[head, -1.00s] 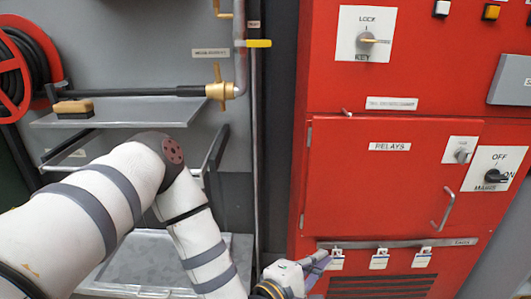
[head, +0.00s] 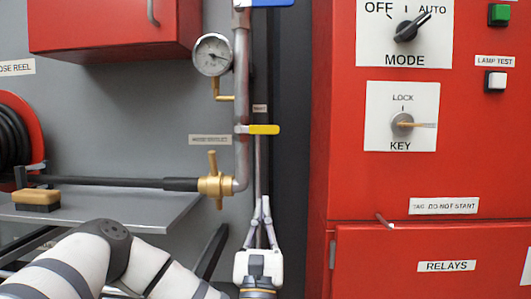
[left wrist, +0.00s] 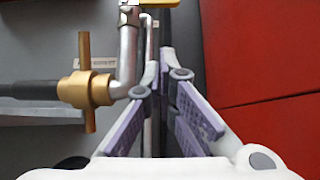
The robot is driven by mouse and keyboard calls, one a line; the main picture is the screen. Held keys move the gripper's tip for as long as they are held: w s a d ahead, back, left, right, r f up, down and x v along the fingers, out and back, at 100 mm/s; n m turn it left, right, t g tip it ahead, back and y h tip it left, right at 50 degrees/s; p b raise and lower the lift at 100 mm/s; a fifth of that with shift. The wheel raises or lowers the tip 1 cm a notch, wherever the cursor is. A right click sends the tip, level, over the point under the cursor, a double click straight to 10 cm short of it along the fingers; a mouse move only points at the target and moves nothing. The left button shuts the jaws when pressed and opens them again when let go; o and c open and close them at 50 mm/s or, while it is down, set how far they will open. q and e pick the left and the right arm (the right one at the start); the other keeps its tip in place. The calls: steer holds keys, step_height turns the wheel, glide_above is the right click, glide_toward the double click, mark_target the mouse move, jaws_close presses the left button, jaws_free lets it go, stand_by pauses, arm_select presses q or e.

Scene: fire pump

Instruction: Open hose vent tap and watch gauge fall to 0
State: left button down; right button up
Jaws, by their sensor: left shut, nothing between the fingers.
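A round white-faced gauge (head: 212,55) is on the vertical pipe at the back wall; its reading is too small to tell. A small brass tap (head: 223,97) hangs below it. A yellow lever (head: 264,129) sticks out to the right from the pipe. A brass valve with an upright handle (head: 214,186) joins the black hose to the pipe's lower end. I cannot tell which is the vent tap. My left gripper (head: 263,206) is shut and empty, pointing up below the yellow lever. In the left wrist view the brass valve (left wrist: 86,90) is left of the fingers, apart from them.
The red cabinet (head: 345,150) with key and mode switches stands close on the right. A hose reel (head: 15,130) is at the far left. A red box (head: 110,25) hangs above.

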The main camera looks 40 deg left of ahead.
mark_target(257, 129)
arm_select(q)
steer(key=s+d+r+p+x, duration=0.1)
steer(key=r+p+x, duration=0.1)
steer(key=x, duration=1)
steer(key=shift+r+p, duration=0.3)
steer(key=shift+p, duration=0.6)
arm_select(e)
steer(key=shift+t, duration=0.5)
steer(key=w+r, duration=0.1)
steer(key=r, duration=0.1)
steer(key=w+r, duration=0.2)
steer(key=shift+w, duration=0.1)
arm_select(q)
steer(key=shift+s+a, duration=0.1)
arm_select(e)
steer(key=shift+f, duration=0.1)
